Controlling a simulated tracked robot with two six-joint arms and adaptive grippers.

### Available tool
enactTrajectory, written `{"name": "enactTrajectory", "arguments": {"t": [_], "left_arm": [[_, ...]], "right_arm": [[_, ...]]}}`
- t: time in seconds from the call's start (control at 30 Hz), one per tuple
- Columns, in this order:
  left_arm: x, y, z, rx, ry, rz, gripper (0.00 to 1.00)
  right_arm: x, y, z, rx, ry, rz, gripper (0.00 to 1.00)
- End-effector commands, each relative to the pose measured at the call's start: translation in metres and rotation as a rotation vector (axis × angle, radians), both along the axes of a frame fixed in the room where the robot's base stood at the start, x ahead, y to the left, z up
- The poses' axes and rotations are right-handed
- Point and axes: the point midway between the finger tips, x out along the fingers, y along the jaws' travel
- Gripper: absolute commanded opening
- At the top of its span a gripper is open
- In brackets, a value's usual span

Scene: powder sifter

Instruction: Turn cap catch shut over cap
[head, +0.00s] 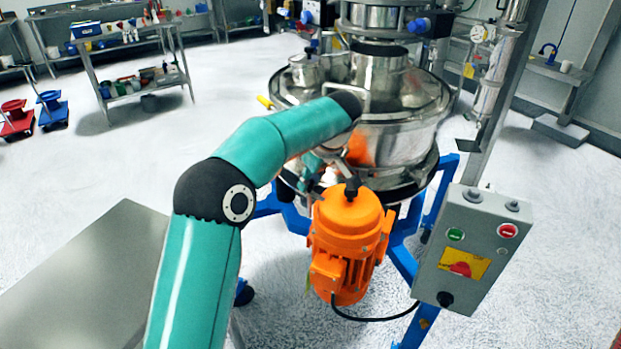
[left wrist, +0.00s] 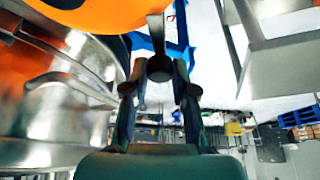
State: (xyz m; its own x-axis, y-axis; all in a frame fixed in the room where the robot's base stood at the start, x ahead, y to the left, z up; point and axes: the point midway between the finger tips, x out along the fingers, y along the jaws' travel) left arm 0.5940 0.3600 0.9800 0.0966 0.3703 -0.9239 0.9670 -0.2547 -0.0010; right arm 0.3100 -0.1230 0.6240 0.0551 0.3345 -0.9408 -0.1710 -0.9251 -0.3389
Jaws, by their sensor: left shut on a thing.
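My left gripper (head: 350,182) is just above the orange motor, at the front side of the steel sifter (head: 405,140). In the left wrist view, its two fingers (left wrist: 159,92) are closed on a dark round knob (left wrist: 160,68). A grey metal bar (left wrist: 156,34) runs from the knob toward the orange motor; I take the knob and bar to be the cap catch. In the head view my arm and gripper hide most of this spot. I cannot make out the cap, or whether the catch lies over it. My right gripper is not in view.
The orange motor (head: 345,250) hangs close under my left gripper. A grey control box (head: 470,250) stands at the right, on the blue frame (head: 398,262). A bare metal table (head: 90,285) is at the lower left. Open floor lies left of the sifter.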

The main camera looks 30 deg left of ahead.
Motion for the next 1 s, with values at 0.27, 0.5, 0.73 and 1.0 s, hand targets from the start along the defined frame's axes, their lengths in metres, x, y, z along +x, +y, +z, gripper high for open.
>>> {"name": "enactTrajectory", "arguments": {"t": [0.27, 0.5, 0.73, 1.0], "left_arm": [[0.0010, -0.0008, 0.0010, -0.001, -0.005, 0.015, 0.00], [0.0009, -0.0008, 0.0010, -0.001, -0.004, 0.013, 0.33], [0.0005, -0.0004, 0.0004, -0.002, -0.002, 0.014, 0.51], [0.0004, -0.0017, 0.0038, -0.001, -0.003, 0.013, 0.51]], "right_arm": [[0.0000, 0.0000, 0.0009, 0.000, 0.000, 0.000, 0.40], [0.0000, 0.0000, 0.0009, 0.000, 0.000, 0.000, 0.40], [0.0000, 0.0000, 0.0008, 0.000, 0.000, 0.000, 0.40], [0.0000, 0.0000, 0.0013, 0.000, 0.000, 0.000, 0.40]]}}
